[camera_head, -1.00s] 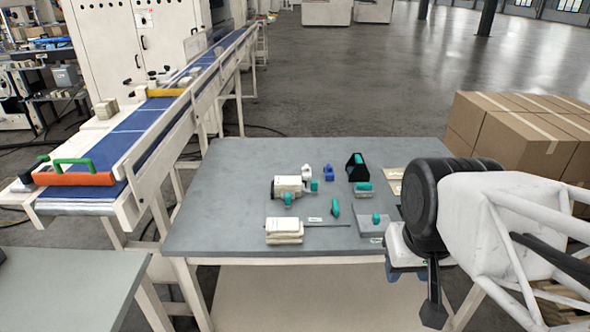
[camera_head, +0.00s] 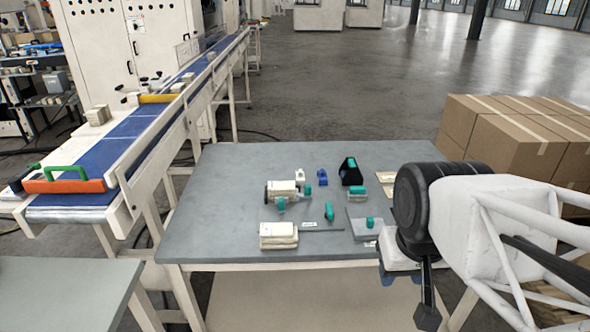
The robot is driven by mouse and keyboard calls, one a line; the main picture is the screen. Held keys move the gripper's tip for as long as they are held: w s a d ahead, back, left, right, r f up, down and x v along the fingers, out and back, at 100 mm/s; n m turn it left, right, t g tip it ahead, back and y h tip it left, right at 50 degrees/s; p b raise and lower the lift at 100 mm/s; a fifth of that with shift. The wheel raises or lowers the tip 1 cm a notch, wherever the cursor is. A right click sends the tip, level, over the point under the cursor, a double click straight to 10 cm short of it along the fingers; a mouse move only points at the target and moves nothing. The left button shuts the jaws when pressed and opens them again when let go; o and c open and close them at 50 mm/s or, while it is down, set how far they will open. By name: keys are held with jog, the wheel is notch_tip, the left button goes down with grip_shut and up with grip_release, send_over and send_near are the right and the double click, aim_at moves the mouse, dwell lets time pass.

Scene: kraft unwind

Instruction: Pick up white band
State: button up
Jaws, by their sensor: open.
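Several small things lie on the grey table (camera_head: 215,215) in the head view. A small white upright piece (camera_head: 300,175) stands near the table's middle, beside a blue piece; it may be the white band, but it is too small to be sure. A cream stacked block (camera_head: 279,236) lies at the front, and a cream device (camera_head: 280,190) with a teal part lies behind it. My gripper (camera_head: 405,283) is over the table's front right edge, right of these things and apart from them. It is open with nothing visible in it; my wrist partly hides it.
A blue piece (camera_head: 322,177), a black and teal holder (camera_head: 351,171) and a grey plate (camera_head: 363,224) with a teal knob are also on the table. A conveyor (camera_head: 120,150) runs along the left. Cardboard boxes (camera_head: 510,140) stand right. The table's left side is clear.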

dwell(0.3)
jog(key=o, duration=1.1)
jog(key=shift+w+r, duration=0.1)
